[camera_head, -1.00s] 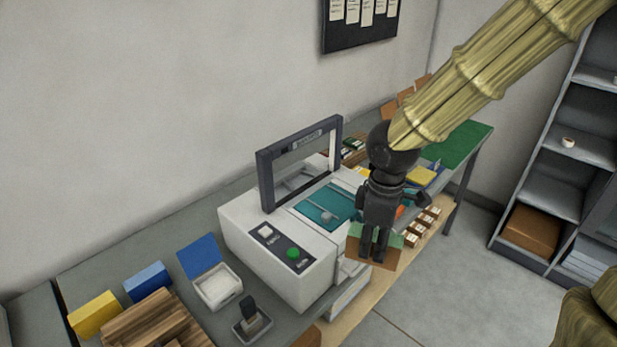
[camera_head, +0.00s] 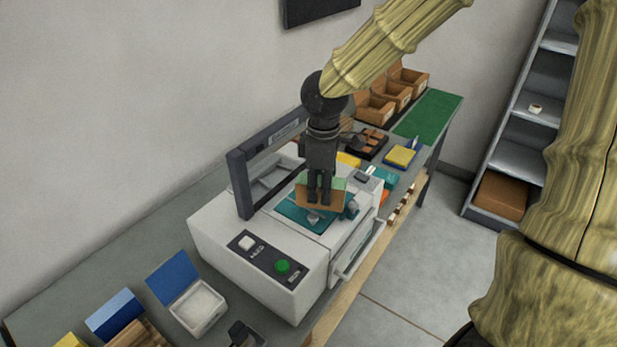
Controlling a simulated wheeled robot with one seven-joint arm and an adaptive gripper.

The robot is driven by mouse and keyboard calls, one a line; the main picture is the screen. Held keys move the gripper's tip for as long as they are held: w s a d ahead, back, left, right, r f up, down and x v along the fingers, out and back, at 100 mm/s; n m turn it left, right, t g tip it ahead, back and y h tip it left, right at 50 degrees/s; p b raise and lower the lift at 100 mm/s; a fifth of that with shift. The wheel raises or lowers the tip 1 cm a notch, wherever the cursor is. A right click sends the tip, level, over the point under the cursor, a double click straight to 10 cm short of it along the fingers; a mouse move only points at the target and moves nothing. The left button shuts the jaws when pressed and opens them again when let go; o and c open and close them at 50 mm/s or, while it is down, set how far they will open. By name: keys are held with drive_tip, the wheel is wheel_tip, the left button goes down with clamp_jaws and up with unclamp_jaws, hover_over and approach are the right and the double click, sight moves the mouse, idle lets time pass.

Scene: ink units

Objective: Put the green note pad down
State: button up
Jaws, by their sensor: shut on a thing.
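The green note pad (camera_head: 339,184) shows as a small green top with a brown-orange front side. My gripper (camera_head: 319,196) is shut on it, its dark fingers pointing down over the front of the pad. The pad is over the teal bed (camera_head: 292,218) of the white machine (camera_head: 225,240); I cannot tell whether it touches the bed. A small grey knob-like part (camera_head: 313,218) shows on the bed just below the pad. The middle of the pad is hidden behind my fingers.
The machine's dark raised frame (camera_head: 240,185) stands left of my gripper. Beyond are yellow pads (camera_head: 400,156), cardboard bins (camera_head: 376,108) and a green mat (camera_head: 428,117). A blue-lidded white box (camera_head: 199,307) sits at front left. Grey shelving (camera_head: 520,130) stands at right.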

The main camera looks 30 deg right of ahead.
drive_tip(key=shift+w+d+r+p, duration=0.15)
drive_tip(key=shift+w+d+p, duration=0.05)
drive_tip(key=shift+w, duration=0.2)
drive_tip(key=shift+w+d+r+p, duration=0.15)
drive_tip(key=shift+w+p, duration=0.05)
drive_tip(key=shift+w, duration=0.2)
drive_tip(key=w, duration=0.1)
drive_tip(key=w+p, duration=0.1)
drive_tip(key=w, duration=0.1)
drive_tip(key=w+d+f, duration=0.1)
drive_tip(key=w, duration=0.1)
drive_tip(key=shift+w+r+p, duration=0.1)
drive_tip(key=shift+w+p, duration=0.15)
drive_tip(key=shift+p, duration=0.1)
drive_tip(key=shift+f+p, duration=0.7)
drive_tip(key=shift+f, duration=1.1)
drive_tip(key=shift+f, duration=0.15)
drive_tip(key=o, duration=1.1)
